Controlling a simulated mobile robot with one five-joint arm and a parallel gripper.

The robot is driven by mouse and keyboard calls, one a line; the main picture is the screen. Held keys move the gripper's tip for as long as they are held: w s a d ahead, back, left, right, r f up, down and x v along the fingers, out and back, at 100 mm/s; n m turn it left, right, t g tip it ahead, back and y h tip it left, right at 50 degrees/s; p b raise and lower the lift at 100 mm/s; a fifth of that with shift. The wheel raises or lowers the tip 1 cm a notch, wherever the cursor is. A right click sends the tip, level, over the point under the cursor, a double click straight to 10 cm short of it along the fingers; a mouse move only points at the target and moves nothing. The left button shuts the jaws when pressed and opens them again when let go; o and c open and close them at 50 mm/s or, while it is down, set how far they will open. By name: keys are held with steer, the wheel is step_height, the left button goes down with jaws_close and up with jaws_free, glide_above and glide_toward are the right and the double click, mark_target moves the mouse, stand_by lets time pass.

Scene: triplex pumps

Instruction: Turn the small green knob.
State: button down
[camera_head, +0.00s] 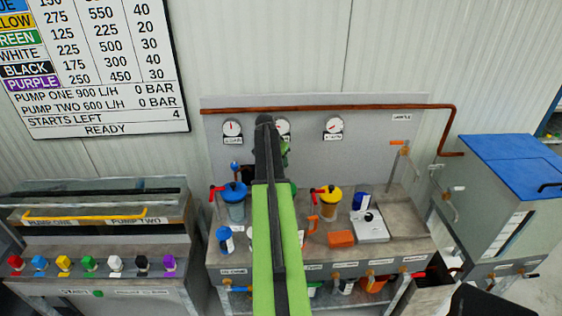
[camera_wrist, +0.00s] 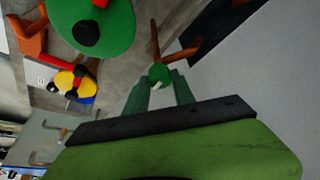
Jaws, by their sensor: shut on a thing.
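The small green knob (camera_wrist: 158,73), with a pale pointer mark on it, shows in the wrist view between the tips of my gripper (camera_wrist: 160,82). My gripper is shut on it. A copper-coloured pipe with a branch rises just behind the knob. In the head view my gripper (camera_head: 285,150) is up against the grey back panel, mostly hidden by my own arm, and the knob cannot be made out there. Another green knob (camera_head: 88,263) sits in the row on the left console, away from my gripper.
A large green lid with a black knob (camera_wrist: 95,25) is close beside my gripper in the wrist view. The yellow-lidded pot (camera_head: 328,197) and blue-lidded pot (camera_head: 234,200) stand on the bench. Gauges (camera_head: 333,127) and a copper pipe (camera_head: 380,107) line the panel.

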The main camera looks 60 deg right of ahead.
steer(key=shift+w+a, duration=0.1)
steer(key=shift+a, duration=0.05)
steer(key=c, duration=1.1)
jaws_free()
steer(key=p+v, duration=1.6)
steer(key=v, duration=0.1)
steer(key=shift+r, duration=0.25)
